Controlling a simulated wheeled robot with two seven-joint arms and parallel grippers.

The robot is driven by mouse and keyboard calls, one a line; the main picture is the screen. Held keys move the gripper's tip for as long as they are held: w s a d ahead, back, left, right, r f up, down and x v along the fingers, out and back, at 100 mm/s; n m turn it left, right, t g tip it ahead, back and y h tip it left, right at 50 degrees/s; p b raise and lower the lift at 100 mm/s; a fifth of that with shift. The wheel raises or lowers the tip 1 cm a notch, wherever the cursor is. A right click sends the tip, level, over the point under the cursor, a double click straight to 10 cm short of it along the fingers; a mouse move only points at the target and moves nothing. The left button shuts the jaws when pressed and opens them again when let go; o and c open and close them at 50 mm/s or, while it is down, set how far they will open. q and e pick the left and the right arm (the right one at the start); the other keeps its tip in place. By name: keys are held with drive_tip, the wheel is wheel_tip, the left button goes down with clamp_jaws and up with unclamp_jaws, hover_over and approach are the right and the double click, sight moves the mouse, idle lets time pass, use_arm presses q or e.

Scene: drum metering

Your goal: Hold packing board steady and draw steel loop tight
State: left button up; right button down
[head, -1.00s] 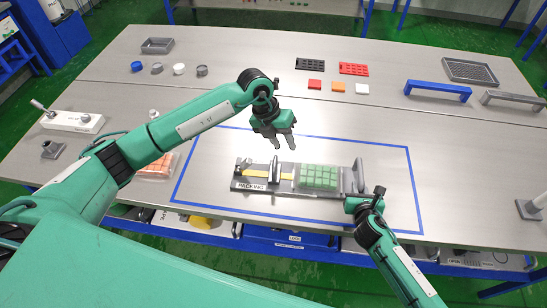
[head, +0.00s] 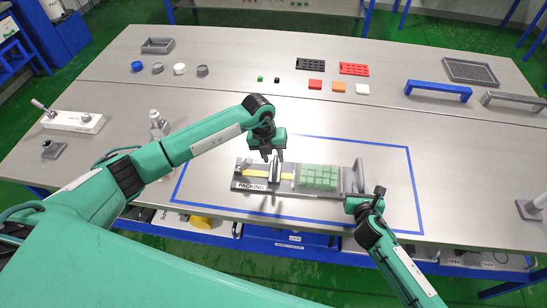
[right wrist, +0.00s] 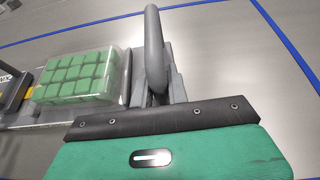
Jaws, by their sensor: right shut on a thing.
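The packing board (head: 248,187) is a grey plate with a "PACKING" label, lying inside the blue outline on the table. It carries a yellow strip (head: 257,175), a dark upright piece (head: 275,172) and a clear pack of green blocks (head: 318,177). My left gripper (head: 272,157) is just above the dark upright piece, its fingers apart; whether they touch it is unclear. The grey steel loop (head: 357,176) stands at the board's right end. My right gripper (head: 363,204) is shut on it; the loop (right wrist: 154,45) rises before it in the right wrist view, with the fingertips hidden.
A white lever block (head: 73,122) is at the far left. A blue bridge (head: 437,90), trays and small coloured pieces are at the back. The table behind the board is clear.

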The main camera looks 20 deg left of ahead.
use_arm(q)
drive_tip(key=shift+d+f, duration=0.15)
drive_tip(key=shift+f, duration=0.55)
clamp_jaws()
drive_tip(key=shift+s+a, duration=0.2)
drive_tip(key=shift+a, duration=1.1)
drive_tip(key=shift+s+a, duration=0.15)
drive_tip(key=shift+a, duration=1.1)
unclamp_jaws()
drive_tip(key=shift+s, duration=0.1)
